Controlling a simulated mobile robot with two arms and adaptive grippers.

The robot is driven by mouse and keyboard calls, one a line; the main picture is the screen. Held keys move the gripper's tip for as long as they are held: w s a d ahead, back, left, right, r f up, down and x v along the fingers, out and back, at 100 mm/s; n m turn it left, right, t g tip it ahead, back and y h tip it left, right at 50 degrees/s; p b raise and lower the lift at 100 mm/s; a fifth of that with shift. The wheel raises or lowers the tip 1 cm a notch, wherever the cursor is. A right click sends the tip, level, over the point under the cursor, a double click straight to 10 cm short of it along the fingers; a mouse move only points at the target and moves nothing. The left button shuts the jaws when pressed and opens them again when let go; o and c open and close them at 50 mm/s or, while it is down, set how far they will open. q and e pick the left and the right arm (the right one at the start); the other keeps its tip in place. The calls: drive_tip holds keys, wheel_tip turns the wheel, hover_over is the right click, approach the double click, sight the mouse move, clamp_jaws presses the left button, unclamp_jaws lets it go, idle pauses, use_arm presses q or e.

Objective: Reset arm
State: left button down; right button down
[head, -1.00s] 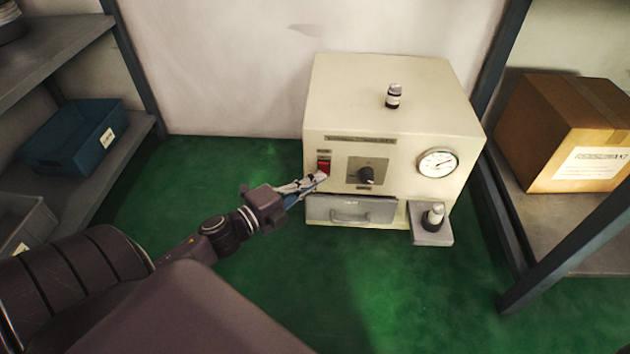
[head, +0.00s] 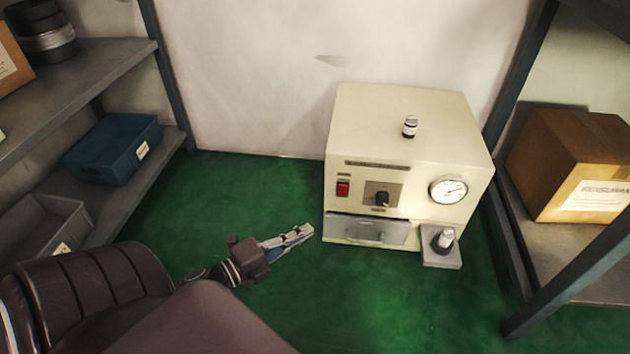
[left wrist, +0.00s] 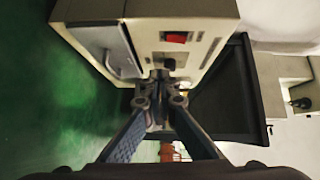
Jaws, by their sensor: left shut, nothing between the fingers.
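My left gripper (head: 303,233) is shut and empty, to the left of the cream machine (head: 400,125) and apart from it in the head view. Its closed fingers (left wrist: 158,95) also show in the left wrist view, with the machine's front beyond them. The machine's front has a red switch (head: 343,188), a black knob (head: 382,199), a round gauge (head: 448,190) and a grey drawer (head: 366,231) with a handle. The red switch also shows in the left wrist view (left wrist: 176,38). My right gripper is not in view.
A shelf with a teal bin (head: 113,148) is at left; a cardboard box (head: 572,165) is at right. Green floor is clear between.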

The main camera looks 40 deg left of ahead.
use_arm(q)
drive_tip(key=shift+s, duration=0.3)
idle(0.4)
